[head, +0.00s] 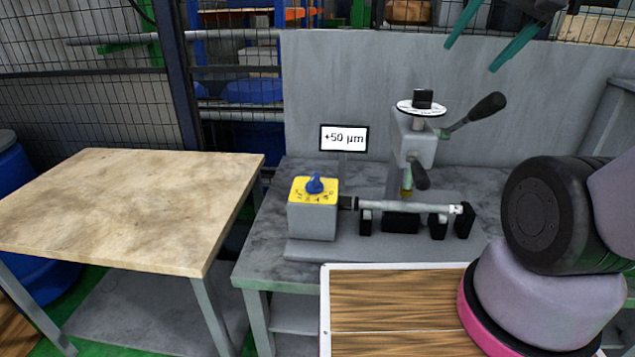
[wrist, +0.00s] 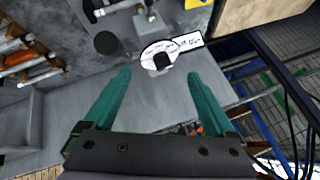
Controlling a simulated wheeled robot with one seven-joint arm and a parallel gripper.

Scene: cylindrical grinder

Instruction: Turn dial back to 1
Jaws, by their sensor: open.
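A white round dial (head: 407,108) with a black knob (head: 423,98) on it sits on top of the grey grinder head in the head view. The dial also shows in the wrist view (wrist: 149,52), with its knob (wrist: 162,61) just beyond and between my fingertips. A blue selector knob (head: 315,184) stands on a yellow plate with small marks, on a grey box at the bench's left. The marks on both are too small to read. My gripper (head: 471,57) is open and empty, above and to the right of the white dial, apart from it. It shows in the wrist view (wrist: 158,75).
A display (head: 344,138) reads "+50 µm". A black-gripped lever (head: 487,107) sticks out right of the grinder head, near the dial. A grey panel (head: 340,80) stands behind the bench. A bare wooden table (head: 130,205) is at left.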

